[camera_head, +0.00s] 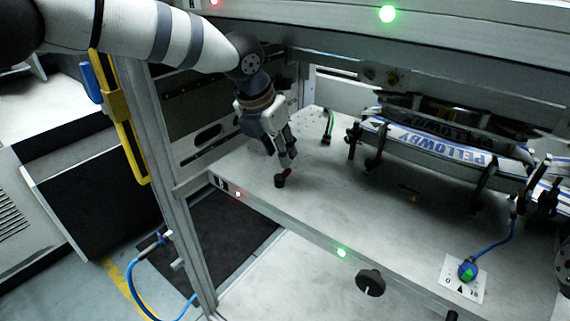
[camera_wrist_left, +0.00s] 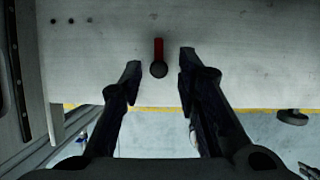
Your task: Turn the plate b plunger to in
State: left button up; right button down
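The plunger (camera_head: 281,180) is a small black knob with a red strip beside it, on the pale metal plate at the left of the machine. In the left wrist view the black knob (camera_wrist_left: 158,69) shows with the red strip running up from it. My left gripper (camera_head: 288,163) is just above the plunger, fingers pointing down. In the left wrist view my left gripper (camera_wrist_left: 160,72) is open, with one finger on each side of the knob and a gap to both.
The pale plate (camera_head: 330,200) has free room right of the plunger. A rail of labelled magazines (camera_head: 430,142) stands behind. A frame post (camera_head: 160,170) stands left.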

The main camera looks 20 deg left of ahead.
aim_at(286, 171)
pick_arm(q)
jog(key=x, duration=0.6)
jog(key=shift+f+b, duration=0.25)
jog(key=shift+b, duration=0.05)
jog(key=shift+w, duration=0.1)
pick_arm(e)
jog(key=shift+s+a+f, duration=0.1)
jog(key=shift+s+f, duration=0.3)
jog(key=shift+f, duration=0.1)
